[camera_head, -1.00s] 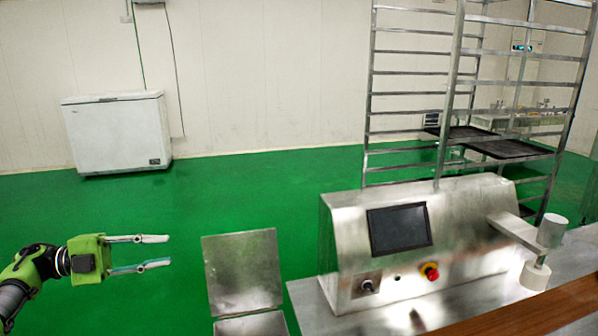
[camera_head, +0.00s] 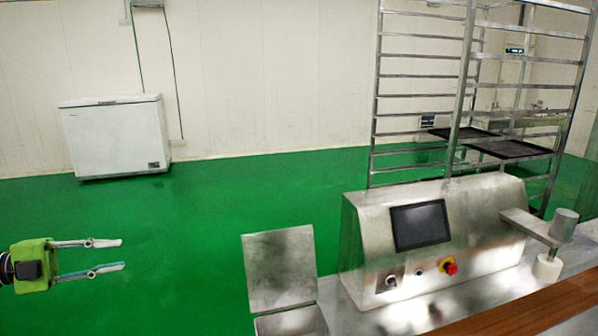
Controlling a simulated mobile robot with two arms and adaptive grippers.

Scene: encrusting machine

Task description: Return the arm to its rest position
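My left gripper (camera_head: 122,254) is at the lower left edge of the head view, with a green body and two thin metal fingers pointing right. The fingers are parallel and spread apart, with nothing between them. It hangs over the green floor, left of the steel encrusting machine (camera_head: 365,245) and apart from it. Most of my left arm is outside the picture. My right gripper is not in view.
The machine has a dark screen (camera_head: 420,225), a red button (camera_head: 449,267) and an open steel lid (camera_head: 280,268) at its left. A tall rack (camera_head: 463,95) with dark trays (camera_head: 510,149) stands behind. A white chest freezer (camera_head: 117,138) stands by the wall. Floor between is clear.

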